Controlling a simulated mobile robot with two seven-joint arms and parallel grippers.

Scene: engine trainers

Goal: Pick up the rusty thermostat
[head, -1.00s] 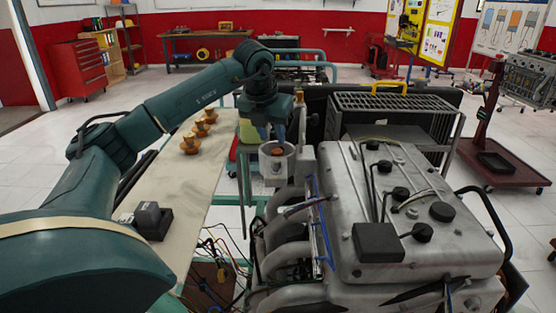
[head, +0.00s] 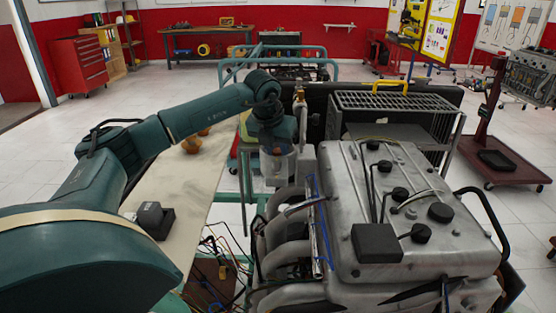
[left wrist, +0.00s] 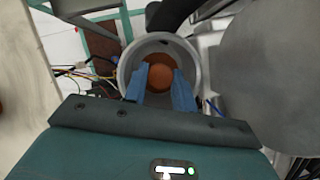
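The rusty thermostat (left wrist: 161,76) is a brown-orange disc inside a round grey housing (left wrist: 124,72) in the left wrist view. My left gripper (head: 277,150) points down at the housing mouth. In the left wrist view its two blue fingers (left wrist: 160,84) are apart, one on each side of the thermostat. I cannot tell whether they touch it. My right gripper is out of view.
The silver engine (head: 420,215) fills the right, with hoses and pipes close to the housing. A pale bench (head: 185,185) on the left carries orange-brown parts (head: 192,144), partly hidden by my arm, and a small dark grey device (head: 152,218). Loose wires hang below.

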